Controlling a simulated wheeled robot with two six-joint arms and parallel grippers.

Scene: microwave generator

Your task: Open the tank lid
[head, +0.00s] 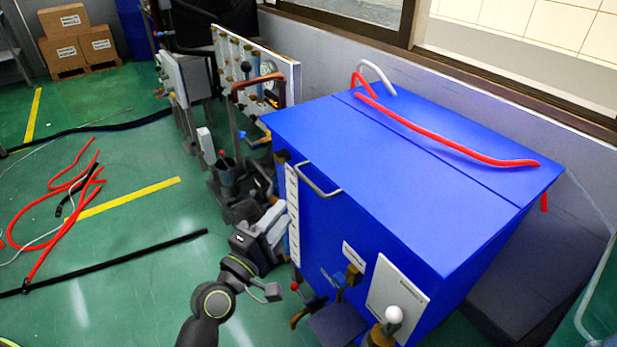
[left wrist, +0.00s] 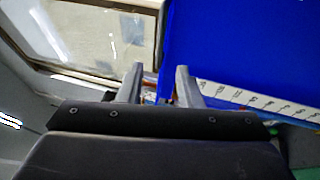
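The blue tank (head: 340,235) stands at the right of the head view. Its flat blue lid (head: 400,165) lies down on it, with a grey bar handle (head: 318,186) at the front left edge. My left gripper (head: 278,217) is beside the tank's left corner, below and left of the handle and apart from it. In the left wrist view its two fingers (left wrist: 157,82) are spread with a gap between them, and the blue tank wall (left wrist: 225,45) is just beyond. The handle is not clear there. My right gripper is not in view.
A red hose (head: 440,140) lies across the lid. Pipes and a gauge panel (head: 255,70) stand behind my left gripper. White plates and valves (head: 398,297) stick out from the tank front. A wall and window are behind. Loose red hoses (head: 55,225) lie on the open green floor.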

